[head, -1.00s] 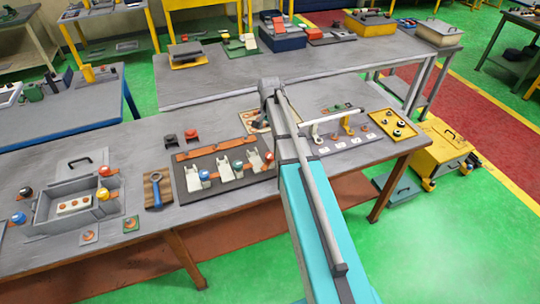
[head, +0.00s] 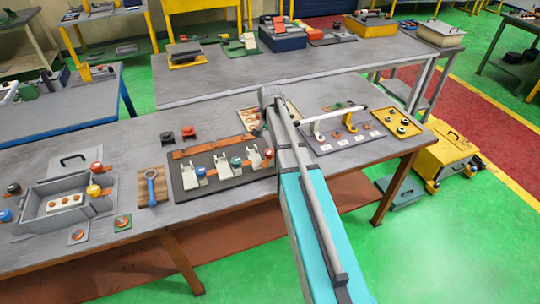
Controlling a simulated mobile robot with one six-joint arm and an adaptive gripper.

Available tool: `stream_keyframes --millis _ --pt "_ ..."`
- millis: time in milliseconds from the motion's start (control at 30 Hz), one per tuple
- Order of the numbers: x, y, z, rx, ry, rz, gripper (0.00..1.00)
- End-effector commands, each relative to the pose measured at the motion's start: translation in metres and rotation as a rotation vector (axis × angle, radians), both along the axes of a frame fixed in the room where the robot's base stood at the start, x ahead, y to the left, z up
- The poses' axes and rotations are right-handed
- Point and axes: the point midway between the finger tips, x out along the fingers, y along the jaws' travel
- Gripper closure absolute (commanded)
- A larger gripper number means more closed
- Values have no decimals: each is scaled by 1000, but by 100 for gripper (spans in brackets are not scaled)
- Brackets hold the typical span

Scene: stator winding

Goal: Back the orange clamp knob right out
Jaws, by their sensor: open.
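Three pale clamps stand in a row on a dark plate (head: 183,189) on the near bench. Their knobs are blue (head: 201,171), teal (head: 236,163) and orange (head: 268,153). The orange knob is at the right end, close beside my arm in the picture. My arm reaches up from the bottom of the view, past the right end of the plate. Its far end bends down behind the row, and the fingers cannot be made out. Whether the gripper touches the orange knob does not show.
A grey box (head: 40,208) with coloured knobs at its corners, one orange-red (head: 97,168), stands at the left. A blue wrench (head: 151,188) lies beside the plate. Right of my arm are a white-barred stand (head: 345,114) and a yellow tray (head: 384,124).

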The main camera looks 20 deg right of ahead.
Motion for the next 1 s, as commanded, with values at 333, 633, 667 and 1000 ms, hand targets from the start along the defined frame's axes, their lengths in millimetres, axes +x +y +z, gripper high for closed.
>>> stream_keyframes --millis 333,633,667,1000 --pt "0 0 -31 0 0 0 5" --pt "0 0 -53 0 0 0 5" --pt "0 0 -55 0 0 0 5" --pt "0 0 -66 0 0 0 5"
